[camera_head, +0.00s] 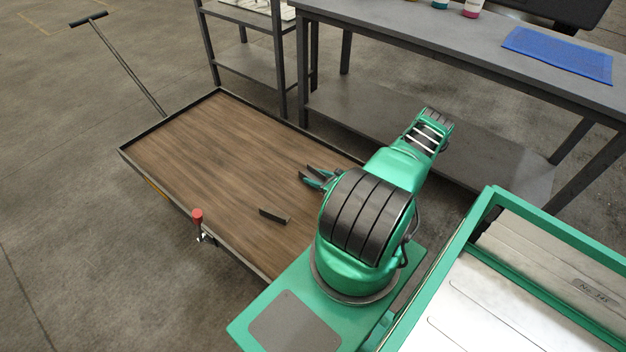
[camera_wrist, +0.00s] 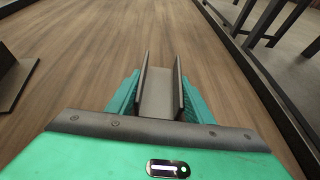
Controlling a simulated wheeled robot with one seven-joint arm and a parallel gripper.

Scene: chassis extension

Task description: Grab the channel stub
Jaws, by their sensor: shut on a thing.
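The channel stub (camera_wrist: 160,92) is a short dark U-shaped piece with two upright walls and a grey floor, seen in the wrist view. My gripper (camera_wrist: 160,100) has its teal fingers against the outer sides of both walls, shut on the stub. The stub's near end is hidden by the gripper body. In the head view my gripper (camera_head: 315,178) is low over the wooden cart deck, left of my arm, and the stub shows only as small dark edges. I cannot tell whether the stub touches the deck.
Another dark angled piece (camera_head: 275,215) lies on the cart deck (camera_head: 215,145); it also shows at the left of the wrist view (camera_wrist: 14,82). The deck has a raised dark rim. A workbench (camera_head: 400,40) and a shelf rack (camera_head: 245,60) stand behind. The deck's left part is clear.

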